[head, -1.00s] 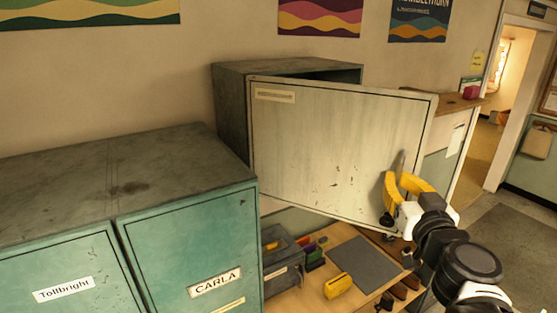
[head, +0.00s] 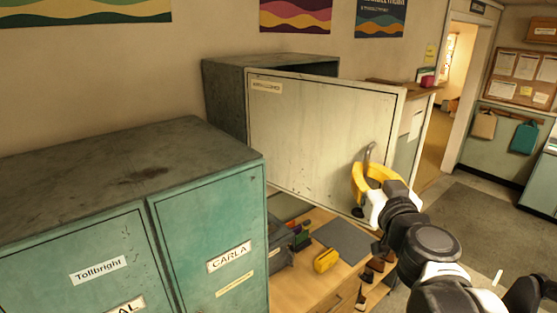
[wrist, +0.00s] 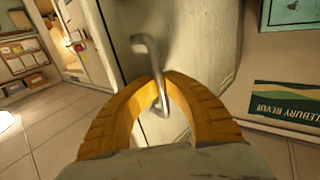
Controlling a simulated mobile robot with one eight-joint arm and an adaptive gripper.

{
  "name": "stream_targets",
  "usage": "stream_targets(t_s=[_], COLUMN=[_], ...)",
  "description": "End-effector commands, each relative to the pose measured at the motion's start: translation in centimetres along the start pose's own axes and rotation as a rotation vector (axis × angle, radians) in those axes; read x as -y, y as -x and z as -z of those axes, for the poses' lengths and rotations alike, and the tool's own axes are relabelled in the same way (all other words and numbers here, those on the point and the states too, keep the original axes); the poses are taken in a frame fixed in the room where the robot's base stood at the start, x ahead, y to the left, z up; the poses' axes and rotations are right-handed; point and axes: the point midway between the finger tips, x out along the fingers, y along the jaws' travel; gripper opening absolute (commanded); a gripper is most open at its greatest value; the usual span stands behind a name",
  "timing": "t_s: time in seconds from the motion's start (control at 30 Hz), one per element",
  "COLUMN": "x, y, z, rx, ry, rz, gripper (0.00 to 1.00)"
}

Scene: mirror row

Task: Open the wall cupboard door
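The wall cupboard (head: 225,95) is a dark grey-green box on the wall. Its pale door (head: 310,125) stands ajar, hinged at the left, with a gap showing behind its top edge. A bent metal handle (head: 369,151) is near the door's free right edge. My gripper (head: 368,165) has yellow fingers closed at this handle. In the wrist view, the handle (wrist: 150,62) passes between the fingertips of my gripper (wrist: 160,78), which meet around its bar. The cupboard's inside is hidden by the door.
Teal lockers (head: 205,230) with name labels fill the front left. Below the door is a wooden desk (head: 300,288) with a yellow object (head: 326,260) and a dark mat (head: 343,238). Open floor (head: 465,220) lies to the right, towards a doorway.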

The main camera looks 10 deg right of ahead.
Motion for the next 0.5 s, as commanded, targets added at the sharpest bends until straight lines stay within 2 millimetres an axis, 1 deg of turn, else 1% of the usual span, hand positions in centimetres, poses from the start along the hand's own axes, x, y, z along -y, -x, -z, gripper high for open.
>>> stream_targets(t_s=[0.17, 0.2, 0.23, 0.27, 0.5], x=[-0.04, -0.04, -0.04, -0.03, -0.02], y=[0.00, 0.00, 0.01, 0.01, 0.08], z=[0.02, 0.02, 0.02, 0.01, -0.01], rx=[0.000, 0.000, 0.000, 0.000, 0.000], ry=[-0.001, -0.001, -0.001, 0.000, 0.000], rz=[-0.001, -0.001, -0.001, -0.001, -0.001], gripper=[0.00, 0.19, 0.28, 0.32, 0.32])
